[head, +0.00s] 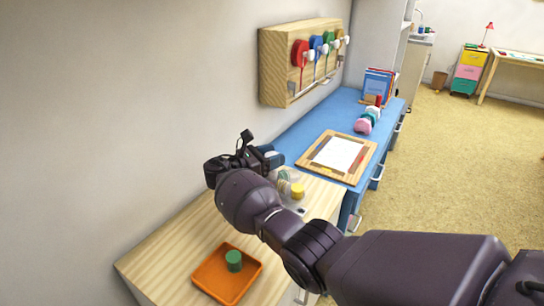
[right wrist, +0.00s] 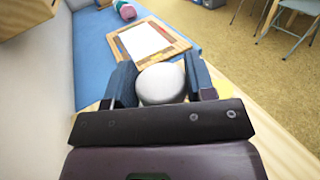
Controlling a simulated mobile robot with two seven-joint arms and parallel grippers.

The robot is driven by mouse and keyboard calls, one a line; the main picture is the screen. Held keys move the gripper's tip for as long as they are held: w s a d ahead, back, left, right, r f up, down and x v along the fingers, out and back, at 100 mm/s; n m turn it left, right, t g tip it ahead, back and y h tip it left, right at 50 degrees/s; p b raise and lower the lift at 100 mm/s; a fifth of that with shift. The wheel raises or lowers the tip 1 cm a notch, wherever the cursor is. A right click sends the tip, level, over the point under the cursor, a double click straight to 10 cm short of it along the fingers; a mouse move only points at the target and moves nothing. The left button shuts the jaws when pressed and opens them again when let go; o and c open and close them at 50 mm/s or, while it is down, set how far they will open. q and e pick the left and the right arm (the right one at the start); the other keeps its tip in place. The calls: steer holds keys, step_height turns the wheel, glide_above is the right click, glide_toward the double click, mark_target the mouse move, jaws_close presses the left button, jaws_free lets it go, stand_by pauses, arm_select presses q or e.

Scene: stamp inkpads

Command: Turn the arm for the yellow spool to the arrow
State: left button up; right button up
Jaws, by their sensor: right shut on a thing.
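A wooden box (head: 285,70) on the wall bears a row of red, blue, green and yellow round spools, each with a white knob beside it. The yellow spool (head: 340,34) is at the far end; its arm and any arrow are too small to make out. My right gripper (head: 274,157) is well below and in front of the box, over the near wooden top. In the right wrist view its fingers are shut on a white ball (right wrist: 161,84). What the ball belongs to is hidden. My left gripper is not in view.
The near wooden top (head: 180,250) holds an orange tray (head: 211,287) with a green cylinder (head: 233,261), a yellow cylinder (head: 297,190) and a clear round thing (head: 284,176). The blue desk (head: 300,135) holds a wooden board with paper (head: 336,155), pink and green rolls and books.

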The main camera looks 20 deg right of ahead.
steer(key=shift+r, duration=0.1)
steer(key=o, duration=1.2)
steer(key=shift+o, duration=0.2)
steer(key=shift+a, duration=0.1)
steer(key=s+a, duration=0.1)
steer(key=a, duration=0.9)
steer(key=shift+s+a+b, duration=0.2)
steer(key=shift+s+b, duration=0.2)
steer(key=shift+s, duration=0.1)
